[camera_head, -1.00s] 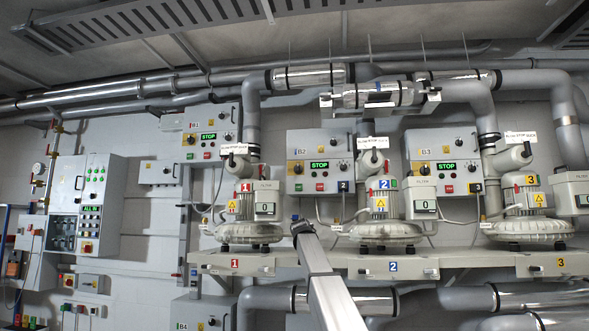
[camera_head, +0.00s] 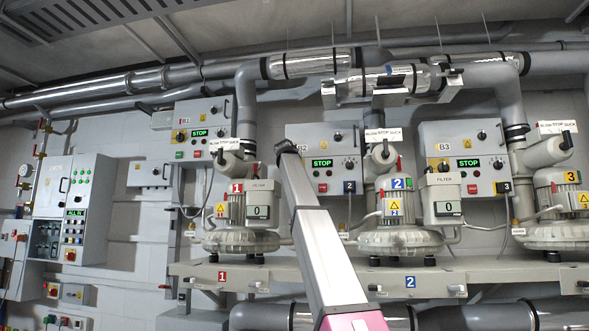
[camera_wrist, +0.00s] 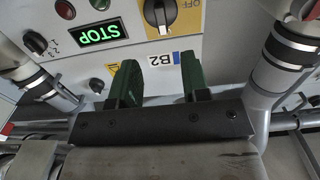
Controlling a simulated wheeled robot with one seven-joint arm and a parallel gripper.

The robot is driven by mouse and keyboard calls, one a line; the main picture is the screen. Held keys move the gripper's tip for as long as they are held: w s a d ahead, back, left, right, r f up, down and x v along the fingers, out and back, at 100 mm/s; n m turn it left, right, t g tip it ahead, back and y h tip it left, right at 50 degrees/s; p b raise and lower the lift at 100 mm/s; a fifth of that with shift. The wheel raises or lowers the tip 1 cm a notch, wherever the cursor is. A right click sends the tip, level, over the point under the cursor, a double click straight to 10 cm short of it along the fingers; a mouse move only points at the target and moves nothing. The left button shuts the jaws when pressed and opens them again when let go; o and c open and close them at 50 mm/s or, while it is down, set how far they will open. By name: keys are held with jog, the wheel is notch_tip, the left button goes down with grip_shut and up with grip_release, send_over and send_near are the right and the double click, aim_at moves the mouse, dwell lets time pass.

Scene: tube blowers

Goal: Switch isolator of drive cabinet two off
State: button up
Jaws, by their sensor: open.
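Drive cabinet two, labelled B2, is a grey wall box (camera_head: 348,139) with a lit green STOP display (camera_head: 321,163). Its left part is hidden behind my arm in the head view. In the wrist view, which looks upside down, the isolator is a black rotary knob (camera_wrist: 158,13) on a yellow plate (camera_wrist: 187,16) with OFF lettering, cut by the top edge. The knob's grip bar stands roughly upright in that picture. My gripper (camera_wrist: 158,80) is open and empty, its two green fingers apart below the knob in the picture, around the B2 label's area. In the head view my gripper (camera_head: 287,149) is before the cabinet's upper left.
In the wrist view, another black knob (camera_wrist: 35,42) and the STOP display (camera_wrist: 101,35) lie left of the isolator. Grey pipes flank both sides. Blower two (camera_head: 399,232) stands below right of the cabinet, with cabinet B3 (camera_head: 440,137) further right.

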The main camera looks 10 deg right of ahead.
jog(key=x, duration=1.1)
jog(key=shift+r, duration=0.35)
jog(key=shift+a, duration=0.1)
grip_shut()
